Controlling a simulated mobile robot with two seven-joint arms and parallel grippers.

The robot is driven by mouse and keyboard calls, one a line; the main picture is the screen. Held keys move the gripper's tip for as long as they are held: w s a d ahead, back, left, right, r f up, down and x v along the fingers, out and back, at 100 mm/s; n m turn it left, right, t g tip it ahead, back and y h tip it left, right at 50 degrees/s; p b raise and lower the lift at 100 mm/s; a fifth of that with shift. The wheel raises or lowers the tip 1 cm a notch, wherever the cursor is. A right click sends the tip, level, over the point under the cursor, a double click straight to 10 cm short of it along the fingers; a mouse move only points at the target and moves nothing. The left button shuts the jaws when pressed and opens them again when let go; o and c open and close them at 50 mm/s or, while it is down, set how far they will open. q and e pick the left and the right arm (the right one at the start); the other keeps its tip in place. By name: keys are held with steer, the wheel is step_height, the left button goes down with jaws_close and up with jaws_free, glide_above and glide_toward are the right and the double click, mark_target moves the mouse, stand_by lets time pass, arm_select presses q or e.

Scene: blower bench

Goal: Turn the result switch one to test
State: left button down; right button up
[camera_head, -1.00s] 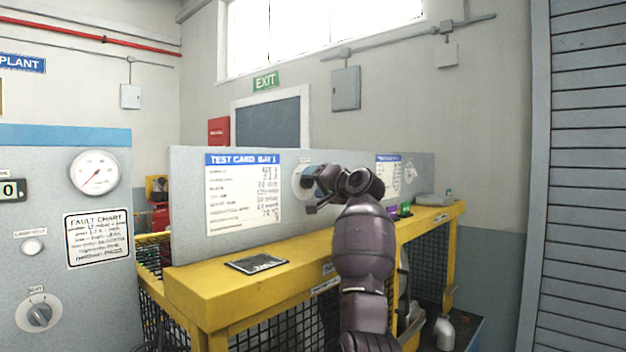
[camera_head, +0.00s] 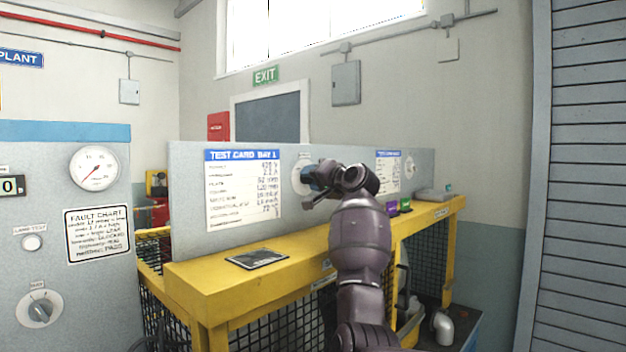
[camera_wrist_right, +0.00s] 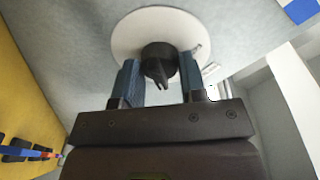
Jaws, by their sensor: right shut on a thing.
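The result switch beside the bay 1 test card has a round pale plate (camera_head: 297,177) on the grey back panel. In the right wrist view its black knob (camera_wrist_right: 158,62) sits in the middle of the white disc (camera_wrist_right: 130,38). My right gripper (camera_wrist_right: 160,80) has its two blue fingers on either side of the knob, shut on it. In the head view my right gripper (camera_head: 311,180) reaches the plate and hides the knob and part of the plate's labels. My left gripper is not in view.
The test card (camera_head: 242,190) hangs left of the switch. A second switch plate (camera_head: 410,167) is further right. A dark tablet (camera_head: 257,258) lies on the yellow bench (camera_head: 215,283). Purple and green items (camera_head: 404,205) stand at the bench's right part.

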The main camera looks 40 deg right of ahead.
arm_select(q)
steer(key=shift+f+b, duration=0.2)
steer(key=shift+b, duration=0.1)
arm_select(e)
steer(key=shift+f+n, duration=0.1)
steer(key=shift+n, duration=0.2)
arm_select(q)
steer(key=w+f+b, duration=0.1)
steer(key=b, duration=0.2)
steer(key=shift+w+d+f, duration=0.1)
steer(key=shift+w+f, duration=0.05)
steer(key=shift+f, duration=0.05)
arm_select(e)
steer(key=n, duration=0.8)
steer(key=shift+t, duration=0.4)
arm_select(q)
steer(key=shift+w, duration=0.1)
arm_select(e)
steer(key=shift+n, duration=0.3)
steer(key=o, duration=0.9)
steer(key=shift+s, duration=0.1)
